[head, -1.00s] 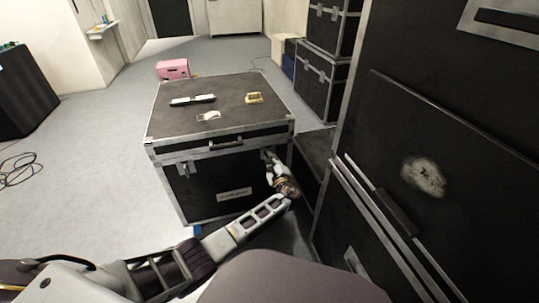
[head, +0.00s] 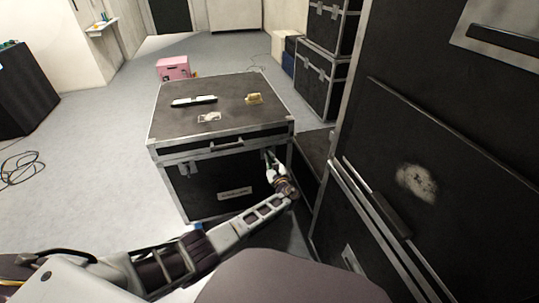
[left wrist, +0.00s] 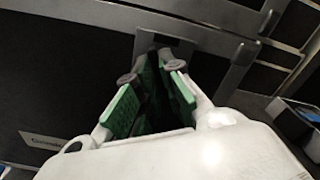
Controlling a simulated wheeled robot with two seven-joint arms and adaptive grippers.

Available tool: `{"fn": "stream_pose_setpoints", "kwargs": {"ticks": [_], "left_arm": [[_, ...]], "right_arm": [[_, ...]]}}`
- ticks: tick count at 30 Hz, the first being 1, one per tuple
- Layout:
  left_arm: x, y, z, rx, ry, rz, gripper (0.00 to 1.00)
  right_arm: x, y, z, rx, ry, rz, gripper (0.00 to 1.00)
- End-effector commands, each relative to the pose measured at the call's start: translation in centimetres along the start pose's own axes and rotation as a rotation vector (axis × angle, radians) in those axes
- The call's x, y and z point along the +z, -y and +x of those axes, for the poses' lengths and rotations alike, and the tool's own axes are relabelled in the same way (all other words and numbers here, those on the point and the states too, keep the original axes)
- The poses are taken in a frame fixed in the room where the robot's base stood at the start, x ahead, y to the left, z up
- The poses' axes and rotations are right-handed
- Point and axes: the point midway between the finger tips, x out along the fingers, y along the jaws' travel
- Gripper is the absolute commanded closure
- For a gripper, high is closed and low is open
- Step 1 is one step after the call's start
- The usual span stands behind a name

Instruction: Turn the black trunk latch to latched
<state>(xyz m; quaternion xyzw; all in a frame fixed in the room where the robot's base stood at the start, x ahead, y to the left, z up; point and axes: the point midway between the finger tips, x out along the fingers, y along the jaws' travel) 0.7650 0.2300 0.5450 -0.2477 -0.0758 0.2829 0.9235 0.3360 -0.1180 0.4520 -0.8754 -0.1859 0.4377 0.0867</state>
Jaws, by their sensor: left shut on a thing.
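The black trunk (head: 210,185) with metal edges stands in front of me. Its front latch (head: 265,153) is at the upper right of the front face, mostly hidden by my left gripper (head: 270,161). In the left wrist view the latch's dark plate (left wrist: 163,40) shows just beyond the fingertips. My left gripper (left wrist: 152,72), with green pads, is shut on the latch's dark turning part, which lies between the pads and is mostly hidden. I cannot tell the latch's exact angle. My right gripper is not in view.
A white-and-black item (head: 194,100), a pale item (head: 209,118) and a yellowish item (head: 254,98) lie on the trunk's lid. A tall black case (head: 440,140) stands close on the right. Open floor (head: 100,150) lies to the left.

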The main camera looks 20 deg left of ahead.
Motion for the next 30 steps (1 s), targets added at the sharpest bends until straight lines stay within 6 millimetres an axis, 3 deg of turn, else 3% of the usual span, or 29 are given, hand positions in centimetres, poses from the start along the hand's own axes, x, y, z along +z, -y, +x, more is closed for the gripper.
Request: {"fn": "stream_pose_setpoints", "kwargs": {"ticks": [13, 30], "left_arm": [[-0.2, -0.1, -0.1, 0.002, -0.003, 0.037, 1.0], [-0.2, -0.1, -0.2, 0.0, -0.004, 0.357, 1.0]], "right_arm": [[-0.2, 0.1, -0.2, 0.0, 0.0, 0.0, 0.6], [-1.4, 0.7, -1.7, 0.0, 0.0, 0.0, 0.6]]}}
